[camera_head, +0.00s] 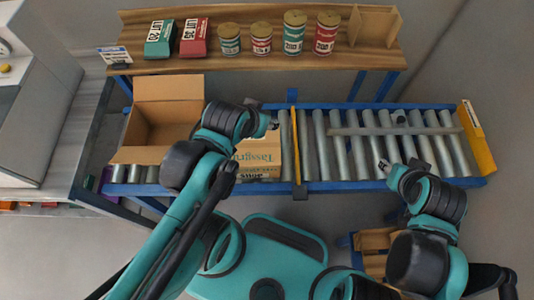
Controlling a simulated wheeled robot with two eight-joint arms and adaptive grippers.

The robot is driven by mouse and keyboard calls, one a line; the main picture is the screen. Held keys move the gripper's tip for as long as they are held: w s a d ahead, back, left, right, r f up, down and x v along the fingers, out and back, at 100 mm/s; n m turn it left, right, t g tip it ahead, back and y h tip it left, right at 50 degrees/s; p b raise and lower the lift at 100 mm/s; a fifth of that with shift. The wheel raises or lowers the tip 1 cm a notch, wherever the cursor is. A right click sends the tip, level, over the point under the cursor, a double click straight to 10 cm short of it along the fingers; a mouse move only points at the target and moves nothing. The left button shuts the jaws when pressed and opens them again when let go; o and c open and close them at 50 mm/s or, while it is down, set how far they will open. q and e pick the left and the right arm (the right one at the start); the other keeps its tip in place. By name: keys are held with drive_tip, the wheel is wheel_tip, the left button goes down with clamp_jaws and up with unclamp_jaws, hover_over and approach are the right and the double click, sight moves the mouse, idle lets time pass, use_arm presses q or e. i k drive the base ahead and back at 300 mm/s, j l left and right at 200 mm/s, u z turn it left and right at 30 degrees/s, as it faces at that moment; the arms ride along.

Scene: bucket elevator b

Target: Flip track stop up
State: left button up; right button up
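A narrow yellow bar (296,145) crosses the roller track (350,160) near its middle, just right of a printed carton (262,160). It looks like the track stop; I cannot tell from above whether it is raised or flat. A yellow plate (478,138) with a label closes the track's right end. My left gripper (271,124) is over the carton's upper right edge, just left of the yellow bar, and its fingers are too small to read. My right gripper (398,165) is over the front rollers, well right of the bar. Its finger opening is unclear.
An open cardboard box (165,115) stands on the track at left, partly behind my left arm. A wooden shelf (260,65) behind holds two small boxes, several tins and a wooden holder (373,24). A grey bar (395,130) lies along the right rollers, which are otherwise clear.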

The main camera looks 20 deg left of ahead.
sight(299, 192)
drive_tip(key=u, duration=0.3)
drive_tip(key=k+z, duration=0.15)
drive_tip(key=k, duration=0.35)
drive_tip(key=k+l+z, duration=0.15)
drive_tip(key=k, duration=0.4)
drive_tip(key=k+l+z, duration=0.15)
drive_tip(key=k, duration=0.35)
drive_tip(key=k+l+z, duration=0.2)
drive_tip(key=k, duration=0.3)
